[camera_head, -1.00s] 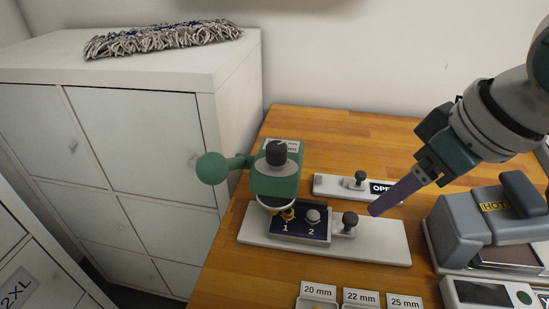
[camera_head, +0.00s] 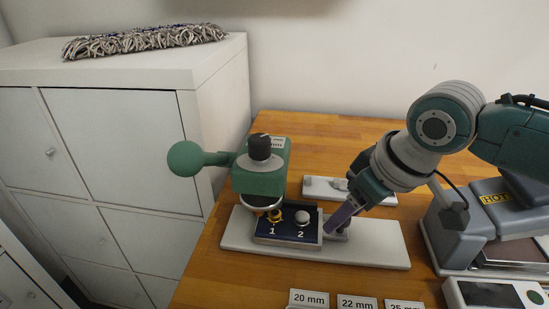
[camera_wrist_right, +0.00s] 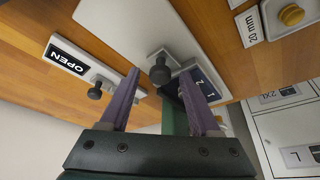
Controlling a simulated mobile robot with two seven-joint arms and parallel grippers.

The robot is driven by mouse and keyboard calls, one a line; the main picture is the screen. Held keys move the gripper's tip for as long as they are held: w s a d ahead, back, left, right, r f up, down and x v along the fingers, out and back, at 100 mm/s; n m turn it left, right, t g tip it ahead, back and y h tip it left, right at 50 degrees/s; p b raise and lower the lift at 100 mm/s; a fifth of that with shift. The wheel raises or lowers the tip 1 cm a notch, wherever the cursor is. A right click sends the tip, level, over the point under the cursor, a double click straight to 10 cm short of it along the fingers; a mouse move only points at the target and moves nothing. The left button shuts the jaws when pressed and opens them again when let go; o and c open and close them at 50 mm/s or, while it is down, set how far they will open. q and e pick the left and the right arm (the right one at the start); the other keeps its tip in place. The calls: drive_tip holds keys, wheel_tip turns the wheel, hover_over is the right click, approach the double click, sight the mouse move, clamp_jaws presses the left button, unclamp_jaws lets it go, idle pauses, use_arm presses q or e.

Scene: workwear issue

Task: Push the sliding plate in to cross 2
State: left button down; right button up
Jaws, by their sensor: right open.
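The sliding plate (camera_head: 286,239) is dark blue with marks 1 and 2, and lies on a long white base (camera_head: 381,244). A gold ring piece (camera_head: 274,215) sits at 1, close under the head of the green press (camera_head: 260,181). A silver dome (camera_head: 303,217) sits at 2, to the right of the press. My right gripper (camera_head: 333,226) has its purple fingers low at the plate's right end, where they hide the knob. In the right wrist view the plate's dark knob (camera_wrist_right: 159,71) shows between the open fingers; I cannot tell whether they touch it. My left gripper is not in view.
Behind the base is a white strip (camera_head: 317,186) with a small knob and, in the wrist view, an OPEN sign (camera_wrist_right: 66,57). A grey HOT-marked machine (camera_head: 447,238) stands at the right. Size-labelled trays (camera_head: 309,298) stand in front. The press's green ball handle (camera_head: 186,159) sticks out left.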

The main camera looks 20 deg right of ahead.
clamp_jaws()
idle(0.5)
idle(0.9)
